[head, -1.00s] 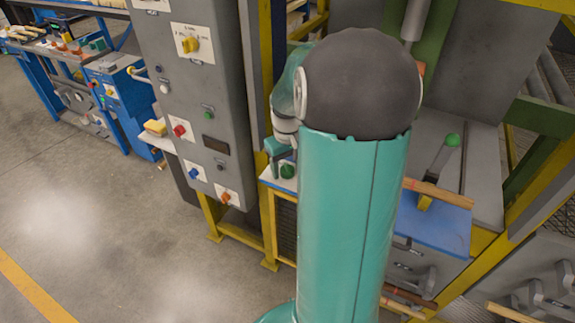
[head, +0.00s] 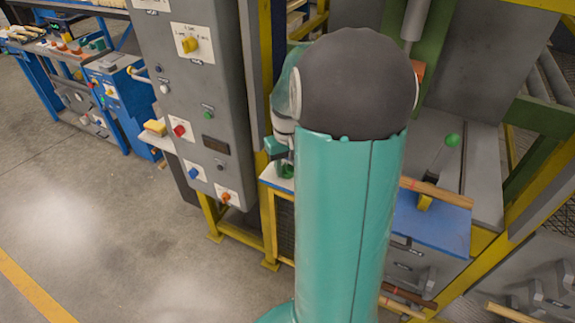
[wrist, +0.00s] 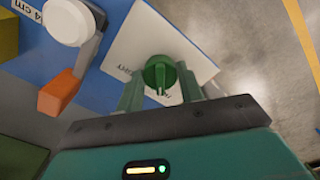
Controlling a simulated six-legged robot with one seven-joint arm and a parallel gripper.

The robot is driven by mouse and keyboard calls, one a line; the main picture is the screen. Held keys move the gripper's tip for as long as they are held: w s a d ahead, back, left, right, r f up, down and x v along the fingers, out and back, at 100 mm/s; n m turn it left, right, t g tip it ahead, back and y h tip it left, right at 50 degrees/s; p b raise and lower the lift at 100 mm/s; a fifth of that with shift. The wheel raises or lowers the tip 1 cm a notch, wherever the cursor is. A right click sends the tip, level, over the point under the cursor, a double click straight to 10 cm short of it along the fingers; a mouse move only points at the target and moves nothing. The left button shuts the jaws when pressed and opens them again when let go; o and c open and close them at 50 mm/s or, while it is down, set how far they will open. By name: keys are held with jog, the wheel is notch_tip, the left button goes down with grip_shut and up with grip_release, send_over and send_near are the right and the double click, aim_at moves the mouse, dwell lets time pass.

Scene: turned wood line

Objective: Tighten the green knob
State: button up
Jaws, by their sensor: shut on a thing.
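The green knob (wrist: 160,71) sits on a white plate (wrist: 150,37) with dark lettering, on a blue surface. In the wrist view, my gripper (wrist: 161,82) has one finger on each side of the knob and is shut on it. In the head view, the green knob (head: 287,171) is partly hidden by my gripper (head: 283,161), and my own arm covers much of the bench to the right.
In the wrist view, a white round part (wrist: 68,20) and an orange block (wrist: 60,92) are near the knob. In the head view, a grey control cabinet (head: 212,140) stands to the left. A green-balled lever (head: 452,140) and wooden stick (head: 437,192) are to the right.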

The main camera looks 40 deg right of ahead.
jog(key=m, duration=0.8)
jog(key=shift+w+m, duration=0.1)
jog(key=shift+m, duration=0.3)
jog(key=m, duration=0.4)
jog(key=shift+m, duration=1.9)
jog(key=shift+r, duration=0.1)
jog(key=o, duration=1)
